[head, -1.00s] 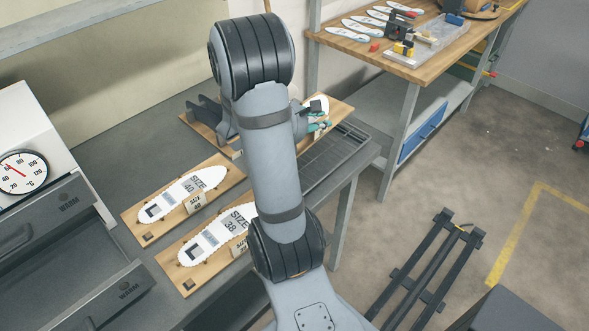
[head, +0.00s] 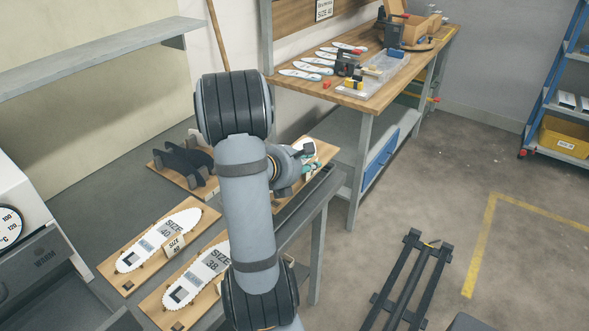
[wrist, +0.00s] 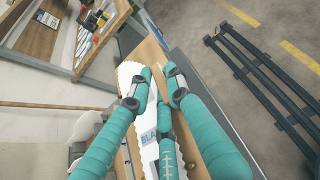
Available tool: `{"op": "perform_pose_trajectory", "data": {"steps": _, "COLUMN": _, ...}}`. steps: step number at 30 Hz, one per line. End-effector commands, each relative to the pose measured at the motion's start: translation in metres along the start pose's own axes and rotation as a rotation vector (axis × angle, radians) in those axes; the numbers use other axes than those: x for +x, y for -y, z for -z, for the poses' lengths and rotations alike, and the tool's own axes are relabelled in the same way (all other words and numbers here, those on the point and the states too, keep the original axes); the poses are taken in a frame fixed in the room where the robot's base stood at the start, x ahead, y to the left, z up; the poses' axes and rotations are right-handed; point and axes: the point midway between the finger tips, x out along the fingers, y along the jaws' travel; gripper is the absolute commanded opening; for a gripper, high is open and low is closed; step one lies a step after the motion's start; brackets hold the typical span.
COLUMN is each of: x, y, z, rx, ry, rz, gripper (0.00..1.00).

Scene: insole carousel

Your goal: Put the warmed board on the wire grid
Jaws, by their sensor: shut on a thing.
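My gripper (head: 306,165), with teal fingers, is partly hidden behind my arm in the head view. In the wrist view my gripper (wrist: 158,80) is shut on a wooden board (wrist: 151,50) carrying a white insole shape with partly covered lettering. The held board (head: 327,151) is mostly hidden by my arm in the head view. It appears over or beside the dark wire grid (head: 309,202) at the bench's right end. Contact between board and grid cannot be told. Much of the grid is hidden.
The size 40 board (head: 160,243) and size 38 board (head: 195,283) lie on the grey bench. A wooden stand with dark holders (head: 184,163) is behind them. The warmer (head: 30,265) is at left. A wooden workbench (head: 372,98) stands beyond.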

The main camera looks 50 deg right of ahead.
Motion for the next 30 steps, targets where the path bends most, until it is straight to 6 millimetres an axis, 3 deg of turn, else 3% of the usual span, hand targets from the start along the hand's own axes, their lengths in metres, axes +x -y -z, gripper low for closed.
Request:
{"op": "perform_pose_trajectory", "data": {"steps": 3, "x": 0.01, "y": -0.024, "z": 0.01, "rx": -0.002, "ry": -0.001, "rz": -0.001, "gripper": 0.0}}
{"op": "perform_pose_trajectory", "data": {"steps": 9, "x": 0.02, "y": -0.045, "z": 0.02, "rx": 0.001, "ry": 0.001, "rz": 0.0, "gripper": 0.0}}
{"op": "perform_pose_trajectory", "data": {"steps": 21, "x": 0.04, "y": -0.047, "z": 0.056, "rx": -0.001, "ry": 0.0, "rz": 0.001, "gripper": 0.0}}
{"op": "perform_pose_trajectory", "data": {"steps": 30, "x": 0.041, "y": -0.047, "z": 0.057, "rx": 0.003, "ry": 0.002, "rz": 0.0, "gripper": 0.0}}
